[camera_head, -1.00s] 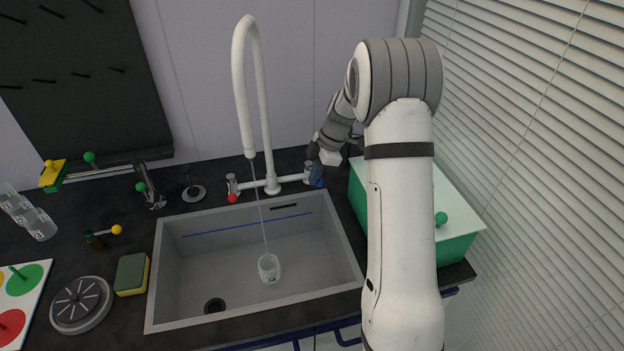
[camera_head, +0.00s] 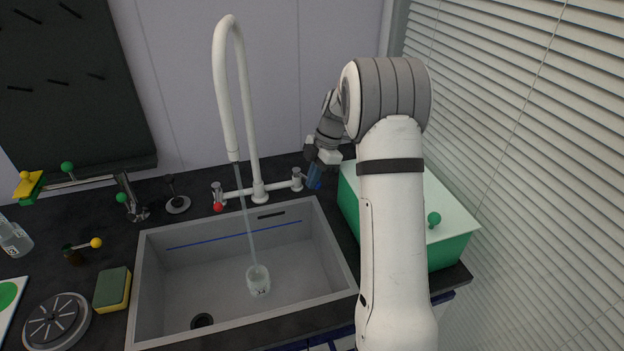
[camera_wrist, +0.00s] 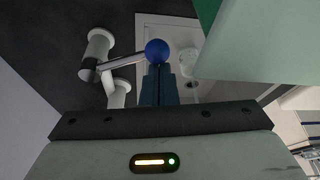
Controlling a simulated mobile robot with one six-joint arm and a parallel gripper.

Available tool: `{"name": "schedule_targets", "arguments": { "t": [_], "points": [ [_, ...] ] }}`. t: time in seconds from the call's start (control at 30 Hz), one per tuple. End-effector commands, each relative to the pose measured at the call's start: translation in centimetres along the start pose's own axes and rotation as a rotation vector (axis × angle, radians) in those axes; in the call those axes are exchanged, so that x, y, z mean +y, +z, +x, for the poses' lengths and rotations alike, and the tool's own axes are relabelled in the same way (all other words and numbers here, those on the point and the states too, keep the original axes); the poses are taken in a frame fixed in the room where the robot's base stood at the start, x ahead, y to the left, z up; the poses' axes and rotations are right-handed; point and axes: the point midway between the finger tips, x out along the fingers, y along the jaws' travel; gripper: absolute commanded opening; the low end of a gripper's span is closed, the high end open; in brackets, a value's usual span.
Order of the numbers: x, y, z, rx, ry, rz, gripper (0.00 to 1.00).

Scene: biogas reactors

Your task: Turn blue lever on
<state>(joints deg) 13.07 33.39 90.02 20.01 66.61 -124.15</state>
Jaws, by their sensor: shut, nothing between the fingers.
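The blue lever's round blue knob (camera_wrist: 157,51) shows in the wrist view, on a thin arm running left to a white valve body. My gripper (camera_wrist: 158,74) is shut, with its dark blue fingertips at the knob's near side; they look close to or against it, and I cannot tell which. In the head view my gripper (camera_head: 314,178) points down beside the right end of the white tap (camera_head: 259,192), and the knob is not clearly told apart from the fingers there. A bluish water stream (camera_head: 247,215) falls from the spout.
A clear cup (camera_head: 258,281) stands under the stream in the grey sink (camera_head: 150,300). A red knob (camera_head: 218,207) is on the tap's left end. A green box (camera_head: 455,252) with a pale top stands close to the right of my gripper. A yellow-green sponge (camera_head: 113,288) lies left of the sink.

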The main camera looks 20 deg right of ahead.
Motion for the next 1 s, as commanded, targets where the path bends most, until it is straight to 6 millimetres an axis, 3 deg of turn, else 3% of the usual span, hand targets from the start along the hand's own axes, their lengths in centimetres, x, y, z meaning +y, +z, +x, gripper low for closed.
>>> {"name": "schedule_targets", "arguments": {
  "t": [0.27,0.5,0.8,1.0],
  "points": [
    [0.0,-0.3,0.1,0.000,0.000,0.000,0.00],
    [0.0,-3.7,0.8,0.000,0.001,-0.003,0.00],
    [0.3,-3.8,-6.1,-0.001,0.004,0.001,0.00],
    [0.3,-3.8,-8.7,0.000,0.002,0.002,0.00]
  ]
}}
